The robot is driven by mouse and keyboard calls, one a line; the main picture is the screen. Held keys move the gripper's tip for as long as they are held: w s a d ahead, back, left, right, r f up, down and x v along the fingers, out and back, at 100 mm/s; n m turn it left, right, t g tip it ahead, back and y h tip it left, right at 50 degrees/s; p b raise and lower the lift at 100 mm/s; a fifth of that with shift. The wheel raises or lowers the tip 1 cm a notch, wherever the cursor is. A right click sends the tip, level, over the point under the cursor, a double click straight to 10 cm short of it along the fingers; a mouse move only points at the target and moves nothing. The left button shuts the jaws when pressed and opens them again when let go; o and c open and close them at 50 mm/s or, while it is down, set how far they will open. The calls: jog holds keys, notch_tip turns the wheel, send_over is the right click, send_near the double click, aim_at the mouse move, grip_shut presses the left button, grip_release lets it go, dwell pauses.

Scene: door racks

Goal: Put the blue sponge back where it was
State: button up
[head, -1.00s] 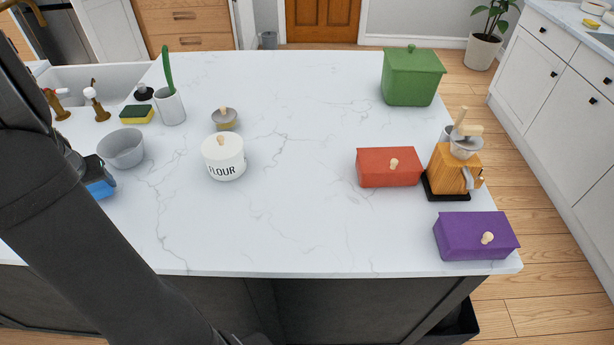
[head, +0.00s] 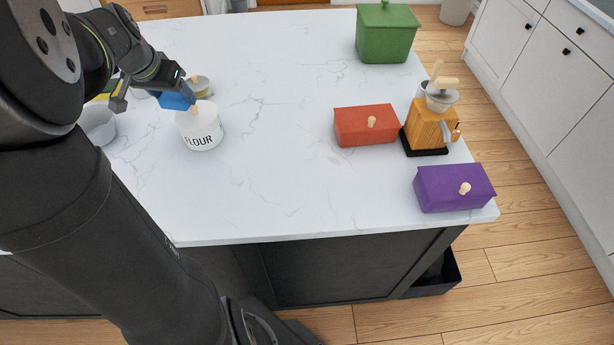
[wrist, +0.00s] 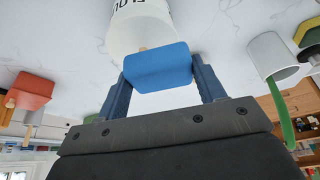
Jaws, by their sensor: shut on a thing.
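The blue sponge (head: 177,98) is in my gripper (head: 158,92), at the upper left of the head view. It is held above the counter, close to the flour canister (head: 200,128) in the picture. In the wrist view the sponge (wrist: 158,67) sits between the two fingers of my gripper (wrist: 160,82), which are shut on its sides. The flour canister (wrist: 140,28) shows behind the sponge there; I cannot tell whether they touch.
On the counter (head: 270,150) stand a red box (head: 366,127), a purple box (head: 455,190), a coffee grinder (head: 431,125) and a green canister (head: 388,35). The counter's middle is clear.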

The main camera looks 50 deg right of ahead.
jog(key=s+d+m+g, duration=0.1)
jog(key=s+d+m, duration=0.3)
jog(key=s, duration=0.5)
jog(key=s+d+m+g, duration=0.1)
jog(key=s+d, duration=0.5)
jog(key=s, duration=0.2)
jog(key=s+d+m+g, duration=0.1)
jog(key=s+d+m, duration=0.3)
jog(key=s, duration=0.5)
jog(key=s+a+f+m+g, duration=0.15)
jog(key=s+m, duration=0.45)
jog(key=s, duration=1.8)
send_over(364, 184)
jog(key=w+a, duration=0.1)
jog(key=shift+g+y, duration=0.4)
jog(key=shift+g, duration=0.05)
notch_tip(364, 184, down, 6)
jog(key=shift+f, duration=2.3)
jog(key=o, duration=0.6)
jog(key=shift+f, duration=0.15)
jog(key=shift+c, duration=0.2)
jog(key=o, duration=0.4)
